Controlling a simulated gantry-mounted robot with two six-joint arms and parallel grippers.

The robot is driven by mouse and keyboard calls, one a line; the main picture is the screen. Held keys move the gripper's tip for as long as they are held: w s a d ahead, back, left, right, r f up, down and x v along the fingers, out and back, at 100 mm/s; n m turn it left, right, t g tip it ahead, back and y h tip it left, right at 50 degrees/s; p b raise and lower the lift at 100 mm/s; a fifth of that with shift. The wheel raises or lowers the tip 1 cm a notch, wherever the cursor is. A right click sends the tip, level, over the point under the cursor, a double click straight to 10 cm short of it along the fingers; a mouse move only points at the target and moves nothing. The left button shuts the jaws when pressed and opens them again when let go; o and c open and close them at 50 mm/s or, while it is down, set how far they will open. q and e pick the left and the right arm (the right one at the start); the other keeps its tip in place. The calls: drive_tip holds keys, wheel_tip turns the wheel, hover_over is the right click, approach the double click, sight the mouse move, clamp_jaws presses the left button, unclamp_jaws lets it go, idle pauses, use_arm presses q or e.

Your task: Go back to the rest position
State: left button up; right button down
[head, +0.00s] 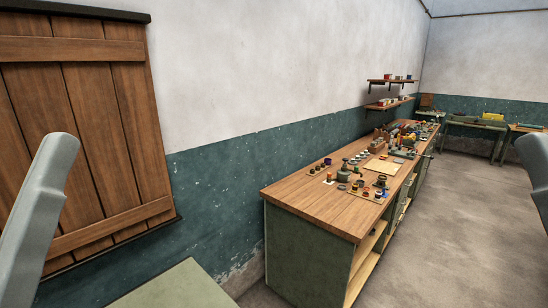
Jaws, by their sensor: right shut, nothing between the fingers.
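Two smooth grey links of my own arms show at the picture's edges, one tall at the lower left and one cut off at the right edge. No gripper fingers can be made out in the head view. Neither link touches anything that I can see.
A long workbench (305,209) with a wooden top, crowded with small jars and tools, runs along the wall. A wooden shutter (85,110) is on the left wall. A pale green surface (165,287) lies at the bottom. Concrete floor (455,230) is clear at right.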

wheel_tip(320, 180, up, 25)
drive_tip(key=p, duration=2.1)
